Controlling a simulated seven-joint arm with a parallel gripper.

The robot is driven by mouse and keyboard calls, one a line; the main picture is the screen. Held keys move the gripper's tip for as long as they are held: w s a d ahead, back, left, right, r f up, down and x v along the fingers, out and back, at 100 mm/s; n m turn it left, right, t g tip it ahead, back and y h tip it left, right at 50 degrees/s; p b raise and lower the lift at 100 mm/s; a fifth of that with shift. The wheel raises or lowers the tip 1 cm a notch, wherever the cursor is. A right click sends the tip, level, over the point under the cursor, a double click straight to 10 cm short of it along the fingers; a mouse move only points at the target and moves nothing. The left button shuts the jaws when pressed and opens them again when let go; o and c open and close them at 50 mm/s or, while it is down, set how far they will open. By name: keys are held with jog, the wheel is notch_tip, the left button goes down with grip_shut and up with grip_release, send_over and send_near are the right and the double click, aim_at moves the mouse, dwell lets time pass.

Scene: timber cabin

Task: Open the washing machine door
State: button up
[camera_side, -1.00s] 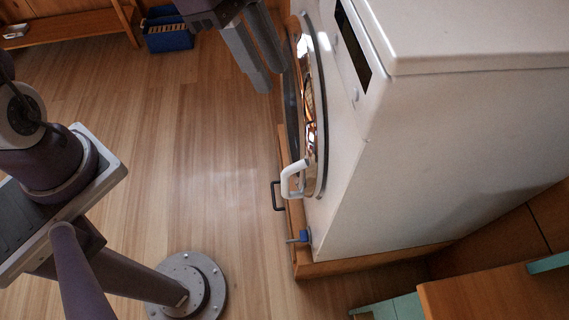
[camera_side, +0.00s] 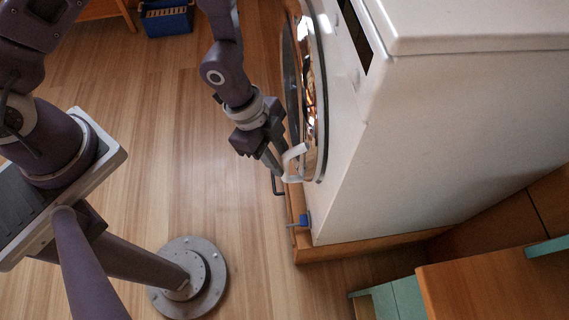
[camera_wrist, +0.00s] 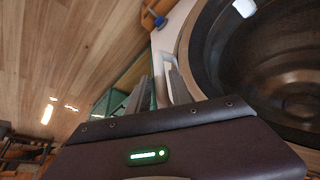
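The white washing machine (camera_side: 440,130) stands at the right in the side view. Its round, dark-rimmed glass door (camera_side: 313,95) faces left, and a large part of it also shows in the wrist view (camera_wrist: 215,45). I cannot tell for sure whether the door is fully closed. A white loop handle (camera_side: 298,152) is at the door's lower edge in the side view, and it shows in the wrist view (camera_wrist: 162,65). My gripper (camera_side: 277,168) is at the handle. Its two fingers are apart in the wrist view (camera_wrist: 162,88), with the handle between or just beyond their tips; contact is unclear.
A blue part (camera_side: 304,220) sits near the machine's lower corner. A wooden and teal piece (camera_side: 490,285) is at lower right, a blue crate (camera_side: 168,20) at the back. The wooden floor is mostly clear.

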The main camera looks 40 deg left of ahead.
jog(key=x, duration=0.3)
jog(key=shift+f, duration=0.15)
grip_shut()
jog(key=shift+d, duration=0.1)
dwell(1.1)
